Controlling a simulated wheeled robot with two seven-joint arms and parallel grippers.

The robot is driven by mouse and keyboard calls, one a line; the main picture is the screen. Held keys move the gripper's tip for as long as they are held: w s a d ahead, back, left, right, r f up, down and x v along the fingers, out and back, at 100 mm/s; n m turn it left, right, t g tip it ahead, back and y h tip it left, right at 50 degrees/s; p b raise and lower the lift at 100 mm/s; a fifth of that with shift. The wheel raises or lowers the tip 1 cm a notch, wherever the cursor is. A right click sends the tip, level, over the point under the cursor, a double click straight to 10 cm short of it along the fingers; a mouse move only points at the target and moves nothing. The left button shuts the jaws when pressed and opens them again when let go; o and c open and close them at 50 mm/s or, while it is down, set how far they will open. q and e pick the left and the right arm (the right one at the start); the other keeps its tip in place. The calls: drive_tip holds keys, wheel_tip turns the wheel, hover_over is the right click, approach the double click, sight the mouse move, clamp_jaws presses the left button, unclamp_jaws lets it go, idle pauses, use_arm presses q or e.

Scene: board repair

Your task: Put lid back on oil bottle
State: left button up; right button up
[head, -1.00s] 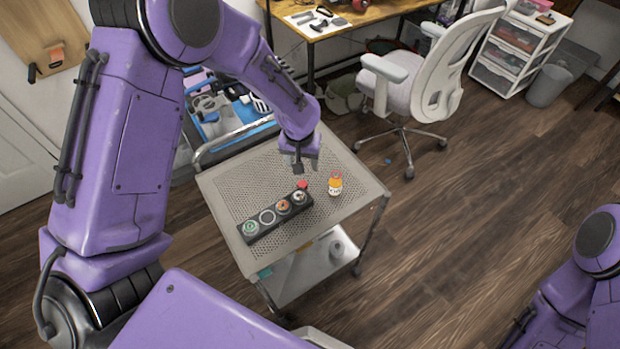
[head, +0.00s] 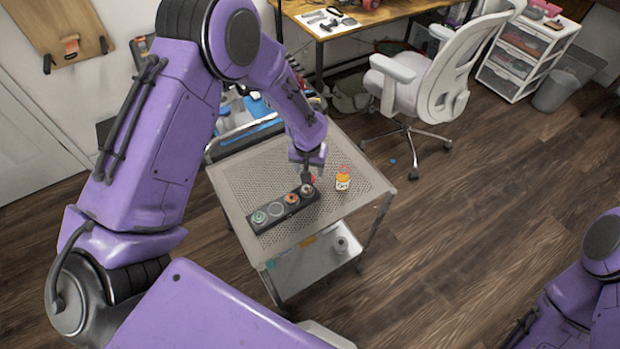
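The small oil bottle (head: 342,182), orange with a white label, stands upright on the perforated top of a metal cart (head: 360,203). The red lid (head: 312,178) shows just left of the bottle, partly hidden by my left gripper (head: 306,178). The gripper points down at the lid, close to or touching it. Its fingers are too small and covered to tell whether they are open or shut on the lid. My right gripper is out of view; only part of that arm shows at the lower right.
A black holder (head: 257,227) with several round pieces lies on the cart, left of the bottle, its far end near my gripper. The cart top is clear in front of the bottle. A white chair (head: 440,85) and a wooden desk (head: 345,40) stand behind.

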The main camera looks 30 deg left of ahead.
use_arm(q)
drive_tip(key=f, duration=0.1)
drive_tip(key=f+p, duration=0.1)
drive_tip(key=f, duration=0.2)
drive_tip(key=shift+w+a+f, duration=0.1)
drive_tip(key=shift+w+f, duration=0.25)
drive_tip(key=shift+f, duration=0.05)
drive_tip(key=c, duration=1.1)
